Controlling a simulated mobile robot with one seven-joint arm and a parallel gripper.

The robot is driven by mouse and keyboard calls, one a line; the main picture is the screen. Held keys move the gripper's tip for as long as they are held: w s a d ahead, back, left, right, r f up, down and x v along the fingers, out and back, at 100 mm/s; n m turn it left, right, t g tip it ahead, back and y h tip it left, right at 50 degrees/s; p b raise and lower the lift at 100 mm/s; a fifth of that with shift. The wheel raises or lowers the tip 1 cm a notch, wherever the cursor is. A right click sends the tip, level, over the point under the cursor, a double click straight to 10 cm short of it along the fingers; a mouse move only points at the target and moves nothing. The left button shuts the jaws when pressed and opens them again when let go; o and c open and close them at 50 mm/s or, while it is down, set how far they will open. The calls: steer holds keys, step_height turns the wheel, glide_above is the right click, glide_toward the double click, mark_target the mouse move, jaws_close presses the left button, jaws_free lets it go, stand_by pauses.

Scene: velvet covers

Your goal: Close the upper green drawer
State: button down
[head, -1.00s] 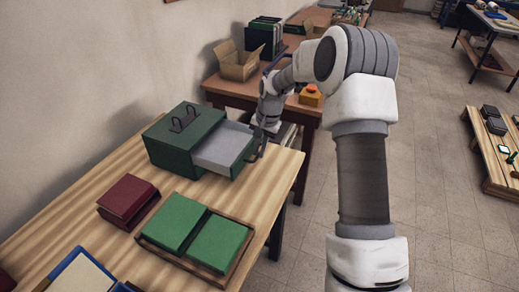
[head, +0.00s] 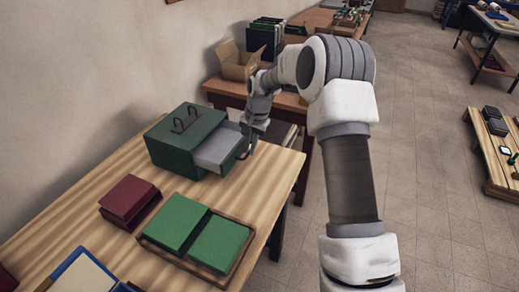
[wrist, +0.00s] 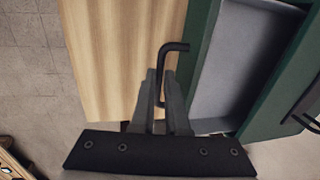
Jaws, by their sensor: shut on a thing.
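The green cabinet (head: 180,152) stands on the wooden table with its drawer (head: 216,147) partly pulled out to the right. The drawer's grey inside is visible and looks empty. It also shows in the wrist view, with its grey floor (wrist: 240,55) beside the green front. My gripper (wrist: 163,85) is shut on the drawer's dark bar handle (wrist: 172,48), which sticks out between the fingertips. In the head view my gripper (head: 246,148) is at the drawer's outer end, partly hidden by the wrist.
Dark red books (head: 128,200) and a wooden tray (head: 243,262) with green books lie on the striped table (head: 75,222) in front of the cabinet. A cardboard box (head: 238,64) stands on a table behind.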

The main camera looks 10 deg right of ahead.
steer(key=p, duration=0.2)
glide_above(219, 149)
steer(key=d, duration=0.1)
steer(key=shift+s+r, duration=0.2)
steer(key=c, duration=0.9)
jaws_free()
steer(key=shift+a, duration=0.1)
steer(key=shift+f, duration=0.1)
steer(key=d+r, duration=0.1)
steer(key=r, duration=0.4)
steer(key=s+d+r, duration=0.1)
steer(key=r, duration=0.5)
steer(key=s+r, duration=0.1)
steer(key=r, duration=0.5)
steer(key=shift+d+r, duration=0.1)
steer(key=shift+d, duration=0.3)
